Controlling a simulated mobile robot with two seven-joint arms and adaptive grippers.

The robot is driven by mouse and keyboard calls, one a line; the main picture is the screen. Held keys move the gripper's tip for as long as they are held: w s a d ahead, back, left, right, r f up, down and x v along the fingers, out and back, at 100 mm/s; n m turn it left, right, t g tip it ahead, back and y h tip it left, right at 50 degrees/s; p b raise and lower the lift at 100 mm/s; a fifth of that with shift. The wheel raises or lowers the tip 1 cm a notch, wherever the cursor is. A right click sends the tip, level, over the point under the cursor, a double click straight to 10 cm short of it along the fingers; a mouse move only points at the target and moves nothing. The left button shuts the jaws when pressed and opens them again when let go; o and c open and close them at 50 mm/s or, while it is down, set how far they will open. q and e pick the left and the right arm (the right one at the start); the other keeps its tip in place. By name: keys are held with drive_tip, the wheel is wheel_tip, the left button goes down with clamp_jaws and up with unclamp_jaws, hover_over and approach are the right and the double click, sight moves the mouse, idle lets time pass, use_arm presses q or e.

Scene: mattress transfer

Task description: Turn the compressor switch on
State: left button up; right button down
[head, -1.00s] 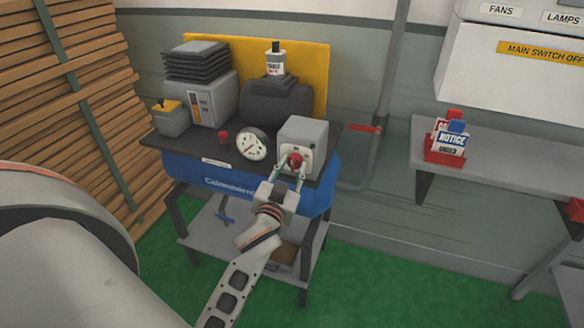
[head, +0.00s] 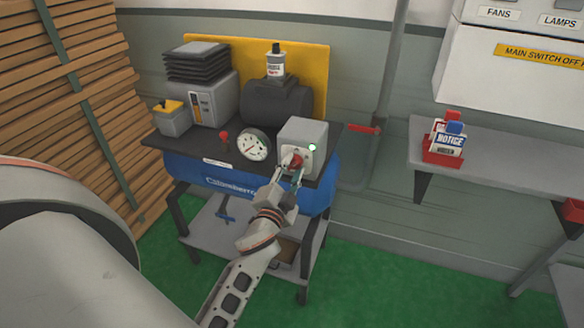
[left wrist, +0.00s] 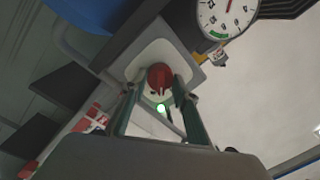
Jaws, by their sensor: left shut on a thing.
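The compressor (head: 235,176) has a blue tank and stands on a grey cart. A grey switch box (head: 303,132) sits at its right end. A red switch knob (head: 296,161) is on the front of the box, and a small green light (head: 312,147) glows beside it. My left gripper (head: 291,160) is shut on the red knob and partly covers it in the head view. In the left wrist view the red knob (left wrist: 159,77) lies between the two fingers, with the lit green light (left wrist: 161,108) close by. My right gripper is not in view.
A round gauge (head: 253,145) is left of the switch box. A small red knob (head: 224,136) is beside the gauge. A grey bench (head: 500,160) with a red notice holder (head: 443,157) is at the right. Stacked wooden planks (head: 70,110) stand at the left.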

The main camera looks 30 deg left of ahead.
use_arm(q)
drive_tip(key=m, duration=0.3)
drive_tip(key=shift+m, duration=0.4)
idle(0.3)
drive_tip(key=o, duration=1.1)
drive_tip(key=shift+s+f, duration=0.1)
drive_tip(key=shift+s, duration=0.05)
drive_tip(key=v, duration=0.7)
drive_tip(key=shift+s, duration=0.15)
drive_tip(key=shift+h, duration=0.3)
